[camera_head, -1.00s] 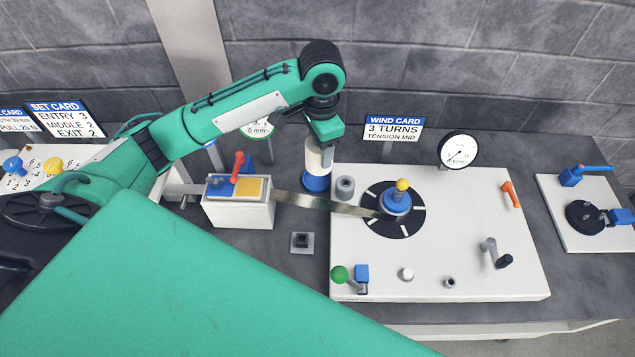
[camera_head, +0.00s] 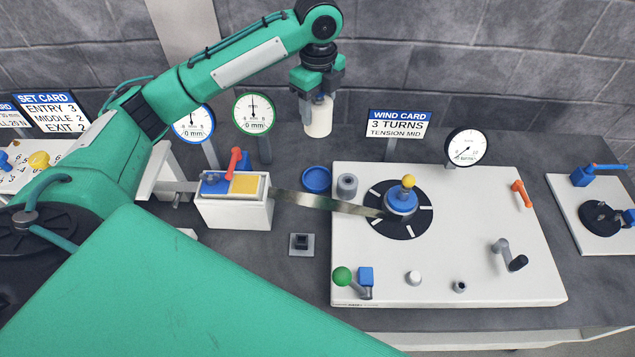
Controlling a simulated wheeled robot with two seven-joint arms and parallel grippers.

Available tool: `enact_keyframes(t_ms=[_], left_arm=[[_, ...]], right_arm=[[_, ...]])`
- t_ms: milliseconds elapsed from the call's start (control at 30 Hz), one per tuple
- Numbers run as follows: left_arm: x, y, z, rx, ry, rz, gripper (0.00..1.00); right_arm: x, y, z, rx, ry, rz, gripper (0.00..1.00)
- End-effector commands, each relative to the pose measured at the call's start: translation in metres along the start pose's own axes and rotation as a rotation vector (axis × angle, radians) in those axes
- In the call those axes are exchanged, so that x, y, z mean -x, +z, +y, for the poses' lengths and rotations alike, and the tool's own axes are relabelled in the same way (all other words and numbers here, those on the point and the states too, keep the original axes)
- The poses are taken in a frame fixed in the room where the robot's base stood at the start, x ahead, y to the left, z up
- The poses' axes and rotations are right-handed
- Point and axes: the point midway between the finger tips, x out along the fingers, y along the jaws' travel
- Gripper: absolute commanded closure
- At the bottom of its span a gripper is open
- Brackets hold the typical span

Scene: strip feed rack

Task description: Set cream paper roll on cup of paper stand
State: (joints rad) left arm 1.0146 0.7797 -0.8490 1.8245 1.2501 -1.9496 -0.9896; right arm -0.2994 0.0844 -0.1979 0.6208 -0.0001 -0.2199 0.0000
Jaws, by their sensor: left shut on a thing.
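The cream paper roll (camera_head: 318,118) is a short pale cylinder, held upright in the air near the top middle. My left gripper (camera_head: 318,98) points down and is shut on the upper part of the roll. Below the roll, a round blue cup (camera_head: 316,179) sits on the dark bench, empty as far as I can see. The roll is clear above it and appears slightly behind it. A grey hollow cup (camera_head: 347,184) stands on the white board just right of the blue one. I cannot tell which belongs to the paper stand. My right gripper is not in view.
A metal strip (camera_head: 325,203) runs from the white feed block (camera_head: 235,212) to the black reel (camera_head: 388,222) on the white board (camera_head: 450,270). Dial gauges (camera_head: 254,113) stand behind left. The wind card (camera_head: 398,124) stands behind the board.

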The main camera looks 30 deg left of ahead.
Motion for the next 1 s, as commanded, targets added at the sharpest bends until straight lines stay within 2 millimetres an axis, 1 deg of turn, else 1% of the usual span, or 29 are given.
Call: enact_keyframes(t_ms=[167,267,367,600,700,833,1000], left_arm=[[0.0,0.004,-0.003,-0.067,-0.002,0.002,0.72],[-0.011,0.004,-0.003,-0.078,0.001,0.003,0.72],[-0.034,0.004,-0.002,-0.077,0.003,0.003,0.72],[-0.099,0.004,-0.002,-0.076,0.003,0.002,0.72],[-0.123,0.004,-0.002,-0.076,0.002,0.002,0.72],[-0.145,0.004,-0.003,-0.076,-0.002,0.002,0.72],[-0.157,0.003,-0.003,-0.077,-0.002,0.003,0.72]], right_arm=[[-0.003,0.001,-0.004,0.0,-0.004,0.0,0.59],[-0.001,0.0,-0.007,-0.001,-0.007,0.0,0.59],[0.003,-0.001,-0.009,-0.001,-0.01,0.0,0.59],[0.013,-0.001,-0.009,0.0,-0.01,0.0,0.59],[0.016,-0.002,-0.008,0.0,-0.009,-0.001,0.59],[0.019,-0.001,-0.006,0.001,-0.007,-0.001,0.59],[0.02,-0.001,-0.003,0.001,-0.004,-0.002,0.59]])
